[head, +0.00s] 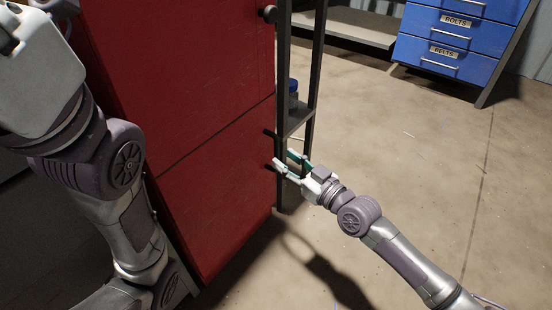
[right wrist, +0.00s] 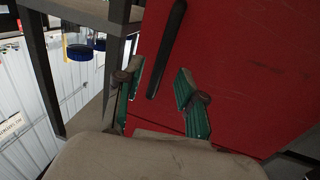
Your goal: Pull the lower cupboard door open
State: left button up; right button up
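The red lower cupboard door (head: 225,190) looks shut, flush below a seam under the upper door. Its black bar handle (right wrist: 167,48) shows in the right wrist view, running up the red face just beyond my fingertips. My right gripper (head: 285,163) is at the door's right edge, close to the handle side. In the right wrist view my right gripper (right wrist: 158,82) is open, with green-padded fingers apart and nothing between them. The handle's lower end appears near the gap between the fingers, not gripped. My left arm covers the left of the head view; its fingers do not show.
The red upper door (head: 180,60) has a dark knob (head: 268,14). A dark metal shelf rack (head: 312,75) stands close beside the cupboard, near my right gripper. Blue drawers (head: 455,40) stand at the back right. The concrete floor (head: 400,150) on the right is clear.

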aim_at(278, 155)
jog(key=shift+b+x, duration=0.6)
jog(key=shift+x, duration=1.55)
jog(key=shift+c, duration=0.2)
grip_shut()
